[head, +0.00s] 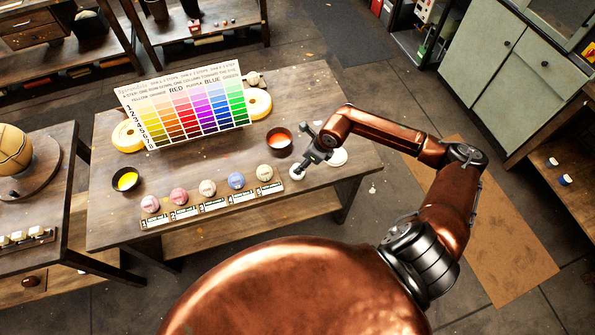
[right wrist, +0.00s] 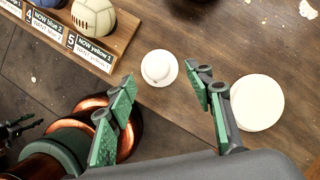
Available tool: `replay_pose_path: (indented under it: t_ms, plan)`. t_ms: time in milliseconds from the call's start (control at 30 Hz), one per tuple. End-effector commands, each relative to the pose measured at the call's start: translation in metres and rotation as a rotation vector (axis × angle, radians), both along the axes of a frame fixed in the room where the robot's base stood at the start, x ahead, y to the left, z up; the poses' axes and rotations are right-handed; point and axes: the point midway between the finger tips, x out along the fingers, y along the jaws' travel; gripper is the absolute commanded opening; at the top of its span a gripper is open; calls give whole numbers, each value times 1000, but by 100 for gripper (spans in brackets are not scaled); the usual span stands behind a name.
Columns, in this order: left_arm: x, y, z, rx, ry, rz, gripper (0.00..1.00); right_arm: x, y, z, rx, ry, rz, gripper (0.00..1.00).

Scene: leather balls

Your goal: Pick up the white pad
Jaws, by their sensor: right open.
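A small round white pad (right wrist: 159,69) with a raised round middle lies on the wooden table. In the right wrist view it sits just beyond and between my right fingertips (right wrist: 161,88), apart from both. In the head view the pad (head: 297,173) shows at the right end of the row of balls, partly below my gripper. A larger flat white disc (right wrist: 257,103) lies to its right and also shows in the head view (head: 338,157). My right gripper (head: 307,161) is open and empty above the table. My left gripper does not show.
Several leather balls (head: 236,181) stand on labelled strips along the front edge. An orange-filled bowl (head: 279,141) is behind the pad, and a yellow-filled bowl (head: 126,180) is at left. A colour chart (head: 190,105) stands at the back. The table (head: 318,92) is bare at back right.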

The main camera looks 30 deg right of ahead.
Motion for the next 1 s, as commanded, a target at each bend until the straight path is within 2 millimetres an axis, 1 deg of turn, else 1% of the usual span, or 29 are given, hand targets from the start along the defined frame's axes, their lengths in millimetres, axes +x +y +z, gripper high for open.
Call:
replay_pose_path:
  t_ms: [233, 300, 400, 667, 1000]
  plan:
    - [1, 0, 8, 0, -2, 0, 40, 12, 12, -29, 5, 0, 0, 48]
    - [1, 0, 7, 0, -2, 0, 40, 15, 13, -38, 4, 0, -1, 48]
    - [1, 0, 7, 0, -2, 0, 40, 17, 14, -45, 3, 0, 1, 48]
    - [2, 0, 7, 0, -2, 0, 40, 17, 15, -47, 3, -1, 1, 47]
    - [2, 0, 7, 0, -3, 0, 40, 17, 15, -47, 3, -1, 1, 24]
